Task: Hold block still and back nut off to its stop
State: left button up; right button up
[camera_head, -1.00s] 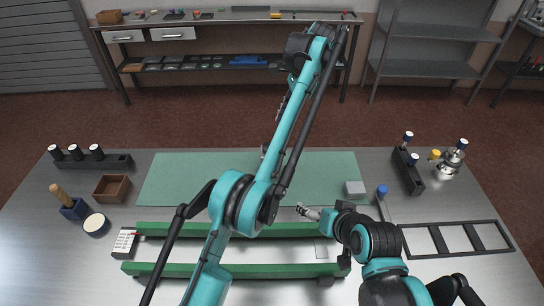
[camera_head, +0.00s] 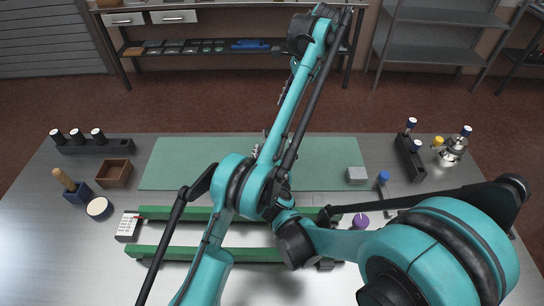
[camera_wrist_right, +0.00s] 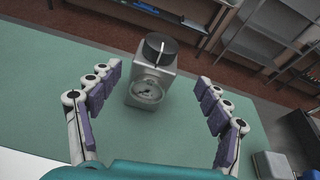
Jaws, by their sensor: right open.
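In the right wrist view a grey block (camera_wrist_right: 148,92) stands on the green mat (camera_wrist_right: 35,70). It has a round dial face on its front and a black knob-like nut (camera_wrist_right: 160,48) with a white line on top. My right gripper (camera_wrist_right: 159,78) is open, its purple-padded fingers on either side of the block with gaps to both.
Green rails (camera_head: 160,252) run along the front. A wooden box (camera_head: 115,172), a blue-capped post (camera_head: 383,177) and black racks (camera_head: 410,158) stand around. The mat's left part is clear.

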jog(key=f, duration=0.1)
jog(key=f+m, duration=0.1)
jog(key=shift+s+a+f+g, duration=0.25)
jog(key=shift+a+f+g, duration=0.1)
jog(key=shift+f+g, duration=0.05)
jog(key=shift+w+f, duration=0.3)
jog(key=x, duration=0.7)
jog(key=shift+s, duration=0.1)
jog(key=shift+c, duration=0.3)
jog(key=c, duration=1.5)
jog(key=o, duration=0.9)
jog(key=shift+c, duration=0.2)
jog(key=c, duration=0.8)
